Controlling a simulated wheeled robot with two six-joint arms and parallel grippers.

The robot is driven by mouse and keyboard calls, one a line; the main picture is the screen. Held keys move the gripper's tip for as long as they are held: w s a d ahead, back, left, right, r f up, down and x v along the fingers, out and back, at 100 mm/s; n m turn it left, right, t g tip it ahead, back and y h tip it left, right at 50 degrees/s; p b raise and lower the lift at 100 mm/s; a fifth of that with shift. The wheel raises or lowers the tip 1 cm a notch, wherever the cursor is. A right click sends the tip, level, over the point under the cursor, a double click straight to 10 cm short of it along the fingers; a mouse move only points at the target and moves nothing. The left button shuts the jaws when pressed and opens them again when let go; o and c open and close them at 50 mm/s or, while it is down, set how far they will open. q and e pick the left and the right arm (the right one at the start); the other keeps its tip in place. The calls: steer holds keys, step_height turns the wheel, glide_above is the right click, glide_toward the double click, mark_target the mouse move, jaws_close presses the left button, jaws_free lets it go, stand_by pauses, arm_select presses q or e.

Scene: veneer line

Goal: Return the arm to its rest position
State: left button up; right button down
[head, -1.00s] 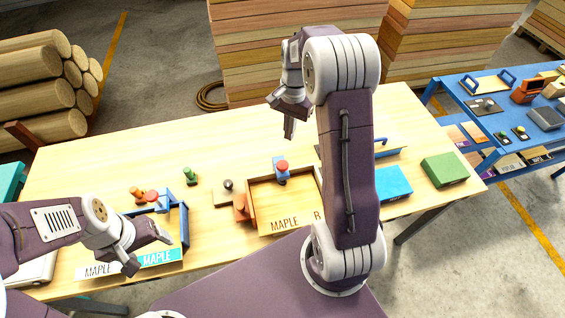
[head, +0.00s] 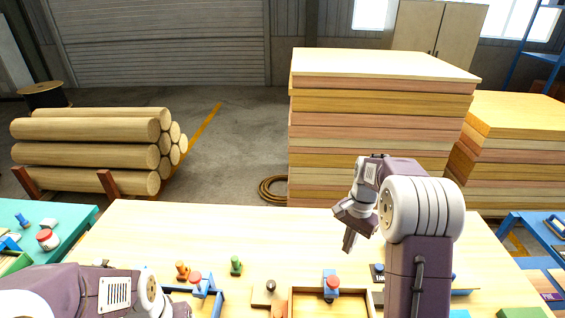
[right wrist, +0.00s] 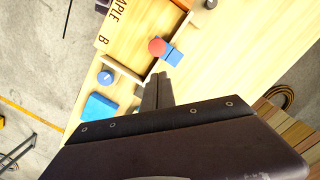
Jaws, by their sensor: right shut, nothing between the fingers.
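My right gripper (head: 349,241) is raised above the back of the wooden workbench (head: 275,235), its fingers pointing down. In the right wrist view its fingers (right wrist: 157,90) are shut together with nothing between them. They are apart from the bench items below. My left arm (head: 110,292) comes in low at the left edge of the head view. Its gripper is out of the frame below.
A tray (head: 305,290) lettered MAPLE and a blue stamp with a red knob (head: 331,283) stand on the bench. Small orange (head: 182,270) and green (head: 236,265) pieces stand to the left. Board stacks (head: 380,120) and logs (head: 90,150) stand behind. The bench's back strip is clear.

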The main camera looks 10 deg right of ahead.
steer(key=s+a+f+n+b, duration=0.3)
steer(key=s+f+b, duration=0.1)
steer(key=s+f, duration=0.1)
steer(key=s+a+f+n+t+b, duration=0.1)
steer(key=s+a+f+n+b, duration=0.2)
steer(key=s+a+f+b, duration=0.1)
steer(key=s+a+f+n+b, duration=0.3)
steer(key=s+f+n+b, duration=0.1)
steer(key=s+f, duration=0.3)
steer(key=shift+a+f+h, duration=0.1)
steer(key=shift+a+h, duration=0.05)
steer(key=shift+h, duration=0.25)
steer(key=shift+w+n+t, duration=0.4)
steer(key=shift+w+n, duration=0.1)
steer(key=shift+w, duration=0.3)
